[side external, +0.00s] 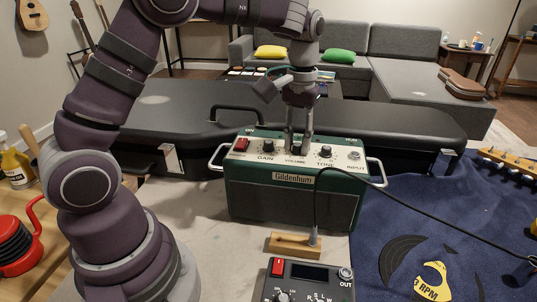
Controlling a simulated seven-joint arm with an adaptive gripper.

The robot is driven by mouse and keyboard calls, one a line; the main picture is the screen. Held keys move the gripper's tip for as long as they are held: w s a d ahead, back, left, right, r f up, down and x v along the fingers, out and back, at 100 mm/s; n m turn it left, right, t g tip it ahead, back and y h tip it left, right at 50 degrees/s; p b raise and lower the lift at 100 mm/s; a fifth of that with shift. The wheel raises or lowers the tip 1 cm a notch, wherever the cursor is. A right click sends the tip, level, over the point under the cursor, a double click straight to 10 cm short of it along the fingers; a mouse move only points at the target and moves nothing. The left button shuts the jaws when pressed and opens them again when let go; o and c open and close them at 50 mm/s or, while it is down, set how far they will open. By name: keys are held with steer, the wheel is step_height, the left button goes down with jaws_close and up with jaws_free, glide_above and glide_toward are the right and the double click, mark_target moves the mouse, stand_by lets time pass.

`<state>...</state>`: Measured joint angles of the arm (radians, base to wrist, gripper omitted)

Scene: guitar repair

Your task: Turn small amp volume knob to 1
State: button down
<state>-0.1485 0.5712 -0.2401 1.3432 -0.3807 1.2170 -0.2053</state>
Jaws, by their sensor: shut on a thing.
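The small amp (270,200) is a green box labelled Gildenhum, standing upright in the middle of the side external view. Its light top panel (340,155) carries a red switch (241,144), a gain knob (267,146), a tone knob (325,151) and an input jack. My gripper (296,145) points straight down at the volume position, between the gain and tone knobs. Its fingers are shut on the volume knob, which they hide. The knob's pointer and setting cannot be seen.
Silver handles (376,172) stick out at the amp's sides. A black cable (430,203) runs right from the amp's front. A pedal (310,280) and a wooden block (295,244) lie in front. A black guitar case (370,130) is behind. A blue mat (400,215) lies right.

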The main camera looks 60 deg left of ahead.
mark_target(296, 145)
stand_by(0.4)
steer(key=c, duration=1)
jaws_free()
step_height(296, 145, up, 7)
steer(key=shift+f, duration=0.15)
steer(key=shift+r, duration=0.45)
steer(key=shift+s, duration=0.1)
steer(key=s+d+f+m+t, duration=0.1)
steer(key=s+m+t, duration=0.4)
steer(key=s, duration=0.8)
steer(key=shift+s+d+f+m+t, duration=0.25)
steer(key=shift+s+f+m+t, duration=0.05)
steer(key=shift+s+f+m, duration=0.15)
